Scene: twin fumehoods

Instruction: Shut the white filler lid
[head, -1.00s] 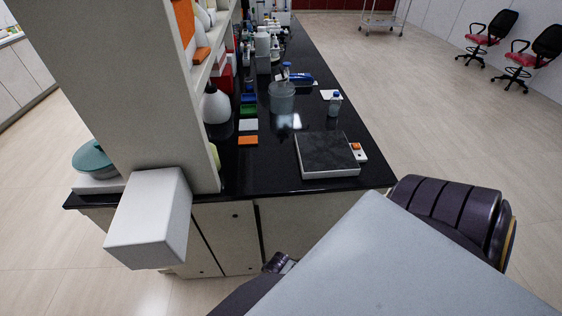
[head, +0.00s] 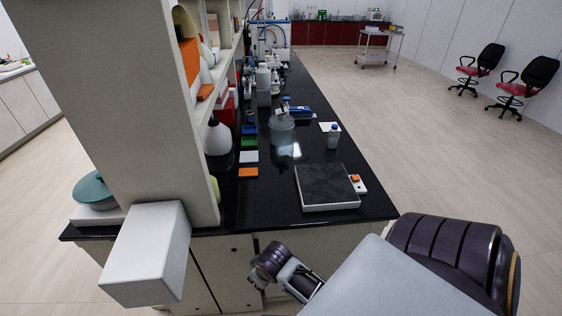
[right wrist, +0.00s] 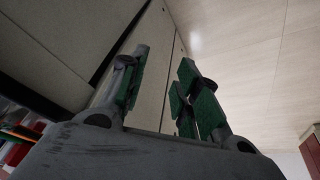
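I cannot make out a white filler lid in either view. A plain white box (head: 146,255) juts out at the near left end of the bench; I cannot tell whether it belongs to the filler. My right gripper (right wrist: 160,88) shows in the right wrist view with its green-padded fingers apart and nothing between them. In the head view, part of my right arm shows low in front of the bench cabinets, its far end partly covered by my own body. My left gripper is not in view.
The black bench top (head: 265,205) carries a balance-like flat device (head: 327,187), a bluish container (head: 282,130), a small bottle (head: 333,136) and coloured trays. A shelf post (head: 145,110) rises at the left. The floor on the right is open, with chairs (head: 525,83) and a cart (head: 378,48) far off.

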